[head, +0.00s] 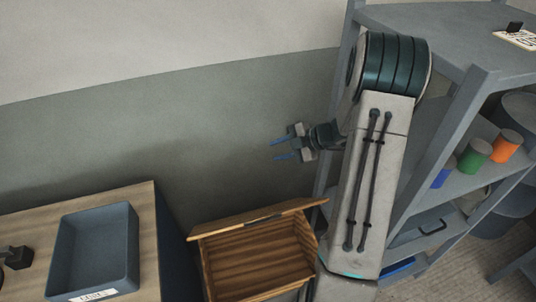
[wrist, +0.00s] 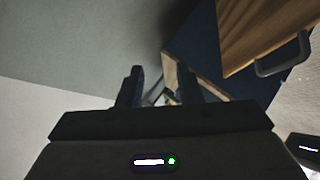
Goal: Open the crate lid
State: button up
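The wooden crate (head: 262,268) stands low in the middle of the head view, with its slatted inside showing. Its lid (head: 225,226) is raised along the far side and seen nearly edge-on. In the wrist view, a wooden panel that looks like the lid (wrist: 248,28) shows at the upper right with a grey bar handle (wrist: 284,56). My gripper (head: 281,148) is open and empty, above and behind the crate, apart from the lid. Its two dark fingers (wrist: 160,85) are spread in the wrist view. The crate's hinge is not clearly visible.
A wooden-topped table (head: 40,226) with a blue-grey bin (head: 93,246) stands left of the crate. A grey shelf unit (head: 462,105) with blue, green and orange cans (head: 476,155) stands to the right, close to my arm. The wall is behind.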

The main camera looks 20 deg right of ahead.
jog(key=shift+s+d+r, duration=0.2)
jog(key=shift+d+r, duration=0.05)
dwell(0.3)
jog(key=s+a+r+n+g+h+b, duration=0.1)
jog(key=s+a+r+n+g+h, duration=0.3)
jog(key=n, duration=0.7)
jog(key=s+a+r+n+y+b, duration=0.1)
jog(key=s+a+r+n, duration=0.2)
jog(key=s+a+n, duration=0.5)
jog(key=s+d+r+n+h+b, duration=0.1)
jog(key=s+n+h, duration=0.2)
jog(key=n, duration=1.2)
jog(key=s+d+r+n+t+h+b, duration=0.1)
jog(key=s+r+n+h, duration=0.1)
jog(key=s+n, duration=0.7)
jog(key=n+h, duration=0.1)
jog(key=n, duration=0.5)
jog(key=shift+n+t, duration=0.3)
jog(key=shift+s+d+r+n+h, duration=0.15)
jog(key=shift+n+h, duration=0.15)
jog(key=shift+n, duration=0.2)
grip_shut()
